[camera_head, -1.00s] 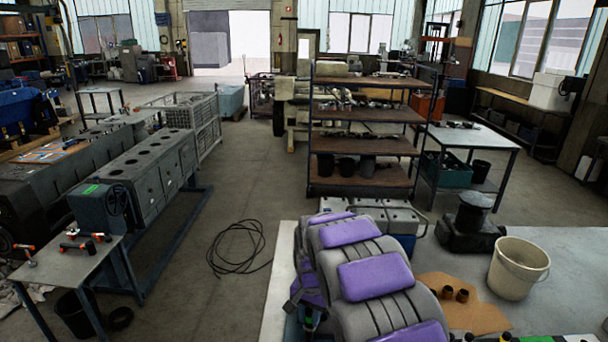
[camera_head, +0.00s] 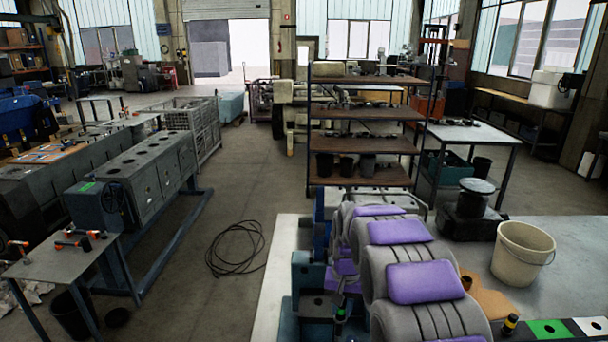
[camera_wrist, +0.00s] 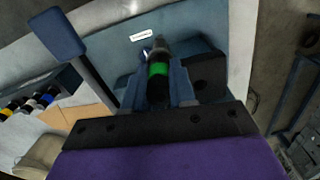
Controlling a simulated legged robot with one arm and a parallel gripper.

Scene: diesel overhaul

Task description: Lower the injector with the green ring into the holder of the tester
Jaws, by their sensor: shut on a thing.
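The injector with the green ring (camera_wrist: 158,70) is a dark cylinder between the fingers of my gripper (camera_wrist: 160,88) in the wrist view. My gripper is shut on it. In the head view the injector (camera_head: 340,315) shows low, just left of my grey and purple arm. The tester (camera_head: 308,272) is a teal-blue block on the bench, right beside the injector. In the wrist view the tester's blue body (camera_wrist: 128,60) with a white label lies behind the injector. The injector's lower end and the holder's opening are hidden, so I cannot tell whether they are lined up.
A blue lever with a square pad (camera_wrist: 58,33) rises beside the tester. Several injectors with coloured rings (camera_wrist: 30,100) stand to the left in the wrist view. A bucket (camera_head: 522,252), a yellow-ringed injector (camera_head: 510,323) and a green tile (camera_head: 549,329) are on the bench's right.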

